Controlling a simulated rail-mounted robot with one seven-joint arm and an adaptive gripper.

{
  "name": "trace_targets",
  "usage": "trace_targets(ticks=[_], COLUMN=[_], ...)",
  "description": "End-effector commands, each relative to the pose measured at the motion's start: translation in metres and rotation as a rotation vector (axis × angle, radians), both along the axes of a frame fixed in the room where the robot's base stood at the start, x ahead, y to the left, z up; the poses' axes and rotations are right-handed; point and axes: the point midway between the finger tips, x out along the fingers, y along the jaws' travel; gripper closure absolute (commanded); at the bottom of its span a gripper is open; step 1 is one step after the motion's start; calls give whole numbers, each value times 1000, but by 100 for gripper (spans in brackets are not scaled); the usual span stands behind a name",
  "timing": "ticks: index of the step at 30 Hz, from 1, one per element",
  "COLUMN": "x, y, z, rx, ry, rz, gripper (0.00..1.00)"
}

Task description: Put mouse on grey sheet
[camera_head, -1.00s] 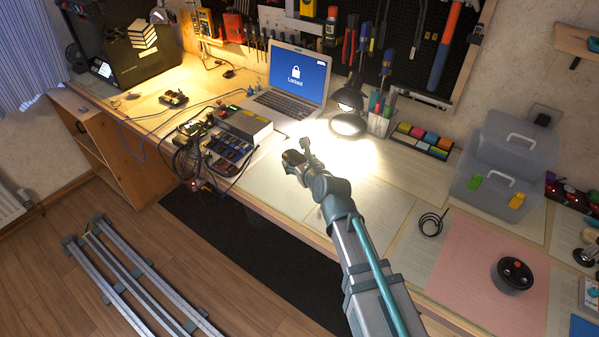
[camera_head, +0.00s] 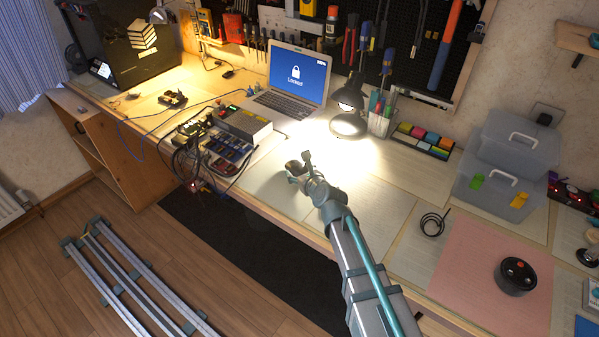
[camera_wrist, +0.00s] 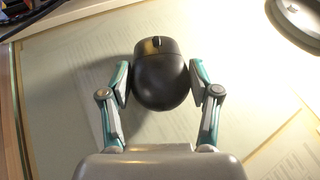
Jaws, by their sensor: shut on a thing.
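The mouse (camera_wrist: 161,78) is black with a wheel and a shiny patch at its far end. In the wrist view my gripper (camera_wrist: 160,82) is shut on it, one finger on each side. In the head view my gripper (camera_head: 297,171) hides part of the mouse, over the lit front part of the bench. Below the mouse lies a pale greyish sheet (camera_wrist: 65,75) with faint print. I cannot tell whether the mouse touches it.
A laptop (camera_head: 290,85) stands behind, with a desk lamp (camera_head: 348,110) to its right. Electronics with cables (camera_head: 222,150) lie left of my gripper. A pink sheet (camera_head: 470,262) with a round black object (camera_head: 516,276) is at the right.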

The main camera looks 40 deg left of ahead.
Motion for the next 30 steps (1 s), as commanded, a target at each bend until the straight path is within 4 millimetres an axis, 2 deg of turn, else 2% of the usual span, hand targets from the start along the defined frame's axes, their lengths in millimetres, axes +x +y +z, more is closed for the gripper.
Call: trace_targets(ticks=[6,7,11,24,30], x=[0,0,0,0,-11], y=[0,0,0,-1,-19], z=[-4,-3,-2,2,9], rx=[0,0,0,0,1], ry=[0,0,0,0,-1], rz=[0,0,0,0,-1], gripper=[75,33,13,13,13])
